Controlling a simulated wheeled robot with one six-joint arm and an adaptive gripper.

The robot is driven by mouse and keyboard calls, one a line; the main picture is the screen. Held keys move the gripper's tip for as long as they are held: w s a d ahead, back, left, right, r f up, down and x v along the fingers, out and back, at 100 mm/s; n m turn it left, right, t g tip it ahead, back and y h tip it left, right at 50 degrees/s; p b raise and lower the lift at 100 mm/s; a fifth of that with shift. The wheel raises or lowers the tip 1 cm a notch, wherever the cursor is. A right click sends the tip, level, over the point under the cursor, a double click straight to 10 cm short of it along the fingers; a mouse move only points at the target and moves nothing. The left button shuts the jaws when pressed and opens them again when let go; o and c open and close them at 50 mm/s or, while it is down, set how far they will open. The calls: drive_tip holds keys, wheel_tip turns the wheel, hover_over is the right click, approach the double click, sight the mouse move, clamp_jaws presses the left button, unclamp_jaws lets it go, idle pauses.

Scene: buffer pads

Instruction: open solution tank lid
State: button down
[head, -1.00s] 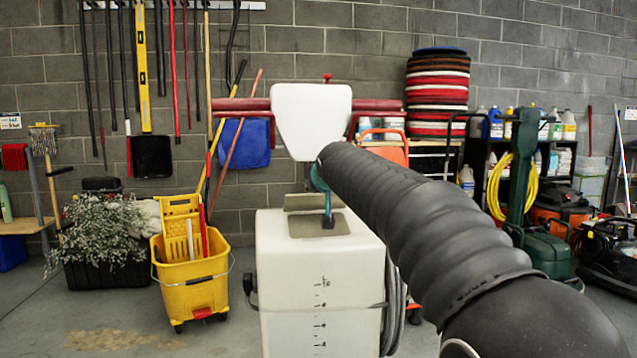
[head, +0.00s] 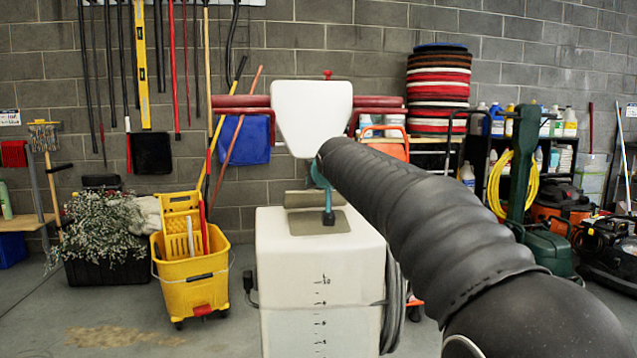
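The white solution tank (head: 275,258) stands upright in the middle of the head view, with level marks down its front. On its top is a grey-tan flat patch (head: 300,226), with a grey-tan plate (head: 303,199) just behind it. I cannot tell which of these is the lid or how far it is raised. My arm, in a black ribbed sleeve, reaches in from the lower right. A teal part with a dark tip, seemingly my gripper (head: 328,216), hangs from its end over the patch. The sleeve hides the rest, and I cannot tell contact or finger opening.
A white panel (head: 312,110) rises behind the tank, with dark red bars beside it. A yellow mop bucket (head: 195,280) stands to the left. A hose (head: 394,300) hangs on the tank's right side. Shelves with bottles (head: 570,123) and machines fill the right.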

drive_tip(key=shift+f, duration=0.2)
drive_tip(key=c, duration=1)
unclamp_jaws()
drive_tip(key=shift+r, duration=0.1)
drive_tip(key=shift+s+d+r, duration=0.1)
drive_tip(key=shift+s+r, duration=0.1)
drive_tip(key=shift+s, duration=0.15)
drive_tip(key=v, duration=1.1)
